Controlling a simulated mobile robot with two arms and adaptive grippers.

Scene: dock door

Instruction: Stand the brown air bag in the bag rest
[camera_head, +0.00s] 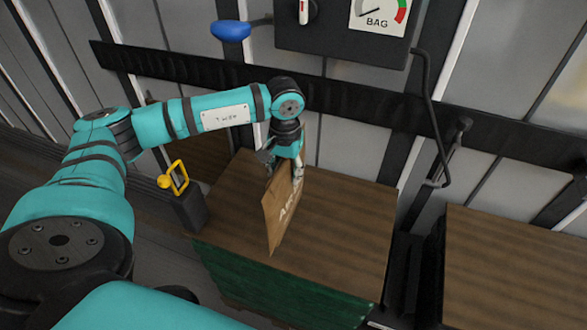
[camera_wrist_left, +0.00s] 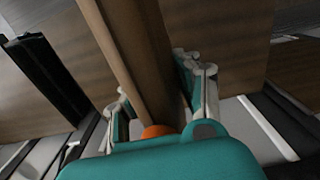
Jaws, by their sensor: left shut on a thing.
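The brown air bag (camera_head: 283,215) is a flat paper-like bag with pale lettering, held upright and slightly tilted above or on the wooden top of the nearer crate; I cannot tell whether its lower edge touches. My left gripper (camera_head: 285,165) is shut on its upper edge. In the left wrist view the bag (camera_wrist_left: 140,60) runs edge-on between the two fingers of the gripper (camera_wrist_left: 158,98). A black upright holder (camera_head: 403,270), which may be the bag rest, stands beside the crate's right side. My right gripper is not in view.
The wood-topped crate (camera_head: 345,235) has green sides and a mostly clear top. A second wooden top (camera_head: 510,265) lies to the right. A yellow handle (camera_head: 174,178) stands at left. A gauge panel (camera_head: 345,30), a blue knob (camera_head: 231,31) and a black hose (camera_head: 430,100) are behind.

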